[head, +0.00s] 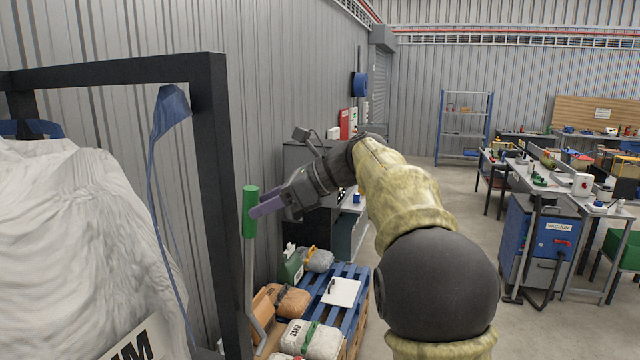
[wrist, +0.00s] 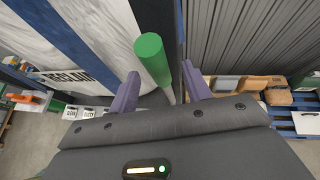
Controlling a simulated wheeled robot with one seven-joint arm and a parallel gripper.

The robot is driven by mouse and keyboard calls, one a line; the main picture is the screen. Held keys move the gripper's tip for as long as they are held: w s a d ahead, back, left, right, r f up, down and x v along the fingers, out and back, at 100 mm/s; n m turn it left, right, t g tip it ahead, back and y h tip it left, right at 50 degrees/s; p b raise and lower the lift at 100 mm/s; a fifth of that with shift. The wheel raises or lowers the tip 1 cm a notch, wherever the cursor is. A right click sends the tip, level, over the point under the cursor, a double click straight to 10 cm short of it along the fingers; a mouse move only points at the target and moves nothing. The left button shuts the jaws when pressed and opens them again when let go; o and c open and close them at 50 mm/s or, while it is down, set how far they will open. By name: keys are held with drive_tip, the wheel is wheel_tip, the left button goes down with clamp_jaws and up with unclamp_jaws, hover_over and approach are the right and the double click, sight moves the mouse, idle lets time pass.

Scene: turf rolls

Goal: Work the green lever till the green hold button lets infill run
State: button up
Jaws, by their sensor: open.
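The green lever grip (head: 250,212) tops a grey rod (head: 249,275) beside the black frame in the head view. My gripper (head: 257,204) is at the grip, with its purple fingers at the grip's side. In the wrist view the green grip (wrist: 152,60) stands between the two open purple fingers of my gripper (wrist: 160,88), nearer the left finger. I cannot tell whether either finger touches it. A green hold button is not clearly visible in either view.
A big white bag (head: 80,240) hangs in the black frame (head: 215,170) at left. A blue pallet (head: 352,300) with filled sacks (head: 312,338) lies below my gripper. Workbenches and a blue vacuum cabinet (head: 540,240) stand at right, with open floor before them.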

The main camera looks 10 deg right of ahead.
drive_tip(key=b+v, duration=0.2)
drive_tip(key=v, duration=1.1)
drive_tip(key=shift+s, duration=0.2)
drive_tip(key=shift+r, duration=0.1)
